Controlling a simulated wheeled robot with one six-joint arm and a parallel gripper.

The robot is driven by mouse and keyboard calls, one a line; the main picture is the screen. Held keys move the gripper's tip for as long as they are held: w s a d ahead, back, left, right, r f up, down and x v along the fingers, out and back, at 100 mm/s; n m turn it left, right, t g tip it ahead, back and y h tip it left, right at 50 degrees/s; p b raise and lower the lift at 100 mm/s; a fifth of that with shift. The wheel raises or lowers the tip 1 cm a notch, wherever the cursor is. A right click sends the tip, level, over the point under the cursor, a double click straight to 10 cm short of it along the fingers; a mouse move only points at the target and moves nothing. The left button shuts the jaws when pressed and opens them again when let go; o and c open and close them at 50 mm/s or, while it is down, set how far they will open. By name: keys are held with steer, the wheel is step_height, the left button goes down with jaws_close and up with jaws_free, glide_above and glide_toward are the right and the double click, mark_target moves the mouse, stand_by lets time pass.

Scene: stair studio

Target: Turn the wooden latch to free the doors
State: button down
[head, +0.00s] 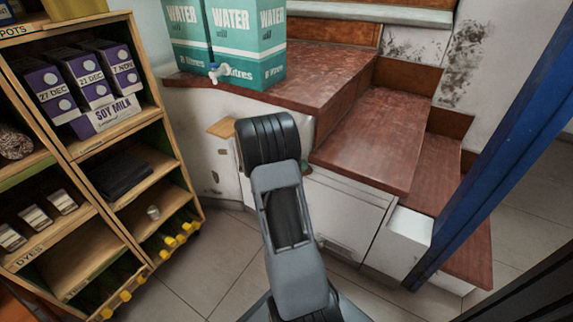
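A small flat piece of light wood (222,127) sticks out on the white front under the stairs, left of my arm. It looks like the wooden latch, and its right part is hidden behind my arm. A white door panel (352,207) shows under the lower steps, right of my arm. The seam between the doors is hidden by my arm. My arm stands upright in the middle of the head view, and its dark upper joint covers part of the front. My gripper does not show, so its place relative to the latch cannot be seen.
Green water boxes (245,40) with a white tap stand on the top red-brown step (325,82). A wooden shelf unit (165,110) with soy milk cartons (100,82) stands at left. A blue post (495,150) rises at right. Tiled floor (205,265) is clear between shelf and stairs.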

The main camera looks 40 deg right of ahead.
steer(key=shift+s+r, duration=0.1)
stand_by(0.7)
steer(key=shift+r, duration=0.65)
steer(key=shift+r, duration=0.1)
steer(key=shift+w+r+p, duration=0.2)
steer(key=shift+r+p, duration=0.1)
steer(key=shift+p, duration=0.05)
steer(key=w+a+r+p, duration=0.4)
steer(key=a+r, duration=0.4)
steer(key=shift+w+a, duration=0.2)
steer(key=shift+w, duration=0.1)
